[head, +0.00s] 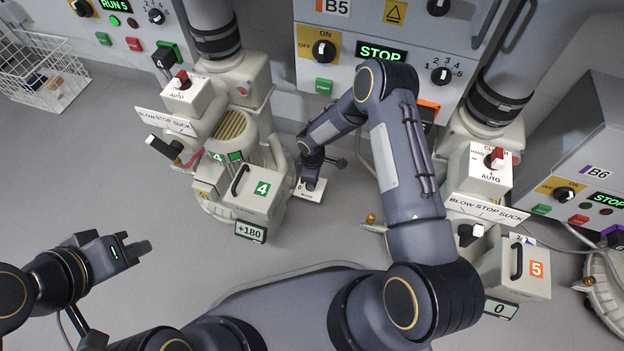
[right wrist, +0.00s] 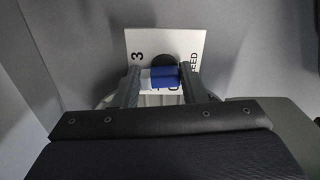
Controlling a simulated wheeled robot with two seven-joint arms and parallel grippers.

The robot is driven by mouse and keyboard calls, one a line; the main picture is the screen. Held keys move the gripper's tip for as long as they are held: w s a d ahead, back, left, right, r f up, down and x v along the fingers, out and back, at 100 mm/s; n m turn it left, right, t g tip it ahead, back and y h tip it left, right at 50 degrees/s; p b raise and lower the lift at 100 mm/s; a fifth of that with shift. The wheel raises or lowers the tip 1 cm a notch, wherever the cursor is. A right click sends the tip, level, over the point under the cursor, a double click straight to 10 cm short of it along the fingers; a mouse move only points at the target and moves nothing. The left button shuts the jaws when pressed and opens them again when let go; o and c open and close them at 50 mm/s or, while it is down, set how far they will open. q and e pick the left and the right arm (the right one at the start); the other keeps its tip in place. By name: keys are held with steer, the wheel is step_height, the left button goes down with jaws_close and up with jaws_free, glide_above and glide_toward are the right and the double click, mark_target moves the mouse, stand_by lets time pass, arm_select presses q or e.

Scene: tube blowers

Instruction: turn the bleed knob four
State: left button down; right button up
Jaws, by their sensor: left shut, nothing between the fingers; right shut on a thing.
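Blower 4 (head: 232,140) stands left of the middle, with a green "4" on its box (head: 262,190) and a display (head: 251,232) reading +180. A white bleed plate (head: 312,193) sits at its right side. My right gripper (head: 309,184) reaches down to this plate. In the right wrist view its fingers (right wrist: 160,85) are shut on the blue and white bleed knob (right wrist: 162,78), before the plate (right wrist: 190,45) marked "3" and partly hidden "BLEED". The knob's pointing is mostly hidden. My left gripper (head: 135,250) is shut and empty, above the floor at the left.
Blower 5 (head: 515,265), its display (head: 500,308) reading 0, stands at the right beyond my right arm. Control cabinet B5 (head: 350,62) is behind, reading STOP. A wire basket (head: 40,75) is at far left. The left floor is clear.

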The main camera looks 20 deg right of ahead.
steer(key=shift+s+m+b, duration=0.1)
steer(key=shift+m+b, duration=0.35)
steer(key=shift+m, duration=1.85)
steer(key=o, duration=1)
step_height(320, 180, up, 8)
steer(key=p, duration=0.3)
steer(key=shift+s+f, duration=0.1)
